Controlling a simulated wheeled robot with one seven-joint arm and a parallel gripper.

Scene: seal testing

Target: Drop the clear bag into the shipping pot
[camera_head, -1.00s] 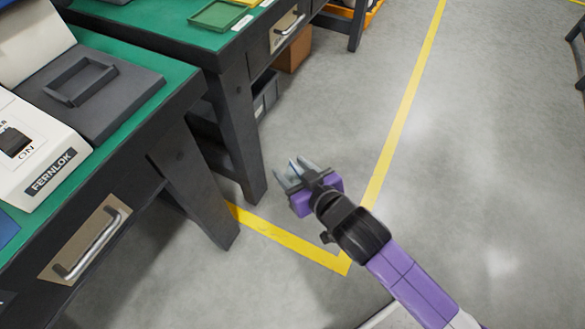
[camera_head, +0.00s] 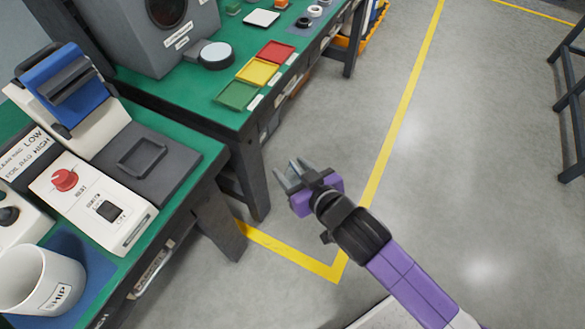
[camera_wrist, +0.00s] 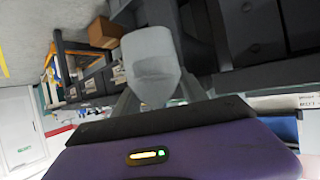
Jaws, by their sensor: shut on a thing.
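The shipping pot (camera_head: 36,285), a white round pot marked SHIP, stands at the lower left of the head view on a blue mat. Its mouth faces up. My gripper (camera_head: 291,176) is over the floor, right of the bench and well apart from the pot. In the wrist view my gripper (camera_wrist: 160,92) is shut on a pale grey, smooth thing, which I take as the clear bag (camera_wrist: 151,62). The bag is hard to make out in the head view, and its contents do not show.
A sealing machine (camera_head: 72,90) with a blue head and a white control box (camera_head: 95,205) sit behind the pot on the green bench. Green, yellow and red trays (camera_head: 258,71) lie on the farther bench. Open floor (camera_head: 440,200) is to the right.

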